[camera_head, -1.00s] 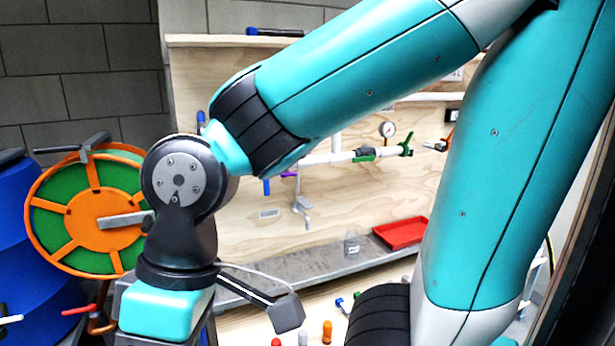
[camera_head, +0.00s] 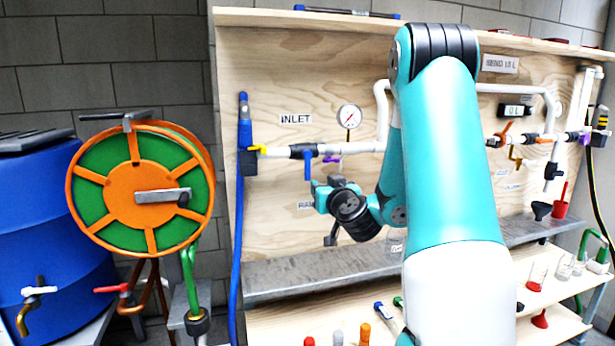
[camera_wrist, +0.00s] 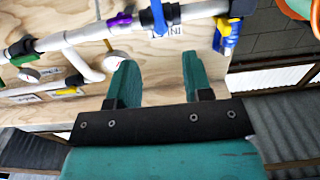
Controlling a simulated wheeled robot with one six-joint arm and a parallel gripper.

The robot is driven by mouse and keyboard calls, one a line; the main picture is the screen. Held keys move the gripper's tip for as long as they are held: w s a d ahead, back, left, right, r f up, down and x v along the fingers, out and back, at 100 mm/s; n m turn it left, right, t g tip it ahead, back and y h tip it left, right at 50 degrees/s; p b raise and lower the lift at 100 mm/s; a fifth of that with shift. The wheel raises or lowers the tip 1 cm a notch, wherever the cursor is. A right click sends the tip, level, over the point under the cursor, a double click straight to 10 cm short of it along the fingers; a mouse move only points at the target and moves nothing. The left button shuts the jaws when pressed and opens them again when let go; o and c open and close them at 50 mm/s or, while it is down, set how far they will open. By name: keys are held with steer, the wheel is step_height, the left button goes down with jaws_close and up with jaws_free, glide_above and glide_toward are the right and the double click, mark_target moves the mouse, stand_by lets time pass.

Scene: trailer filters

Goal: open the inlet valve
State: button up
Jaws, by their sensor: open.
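The inlet valve (camera_head: 303,151) is a black body on the white pipe below the INLET label (camera_head: 295,119). Its blue handle (camera_head: 308,168) hangs straight down, crosswise to the pipe. In the wrist view the blue handle (camera_wrist: 158,16) crosses the pipe near the top edge, beyond my fingertips. My gripper (camera_wrist: 158,62) is open, with two teal fingers spread and nothing between them. In the head view my gripper (camera_head: 326,190) is just below and right of the handle, and its fingers are hard to make out. No contact with the handle shows.
A pressure gauge (camera_head: 349,116) stands on the pipe right of the valve. A blue hose (camera_head: 243,122) with a yellow part (camera_head: 257,149) is at the pipe's left end. A hose reel (camera_head: 142,190) and blue barrel (camera_head: 40,225) stand left. A metal shelf (camera_head: 300,272) runs below.

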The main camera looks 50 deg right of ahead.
mark_target(308, 169)
steer(key=p+x, duration=1.6)
steer(key=shift+d+r, duration=0.2)
steer(key=shift+r, duration=0.05)
steer(key=shift+w+d+f+p, duration=0.2)
steer(key=shift+w+d+p, duration=0.2)
steer(key=shift+w, duration=0.05)
jaws_close()
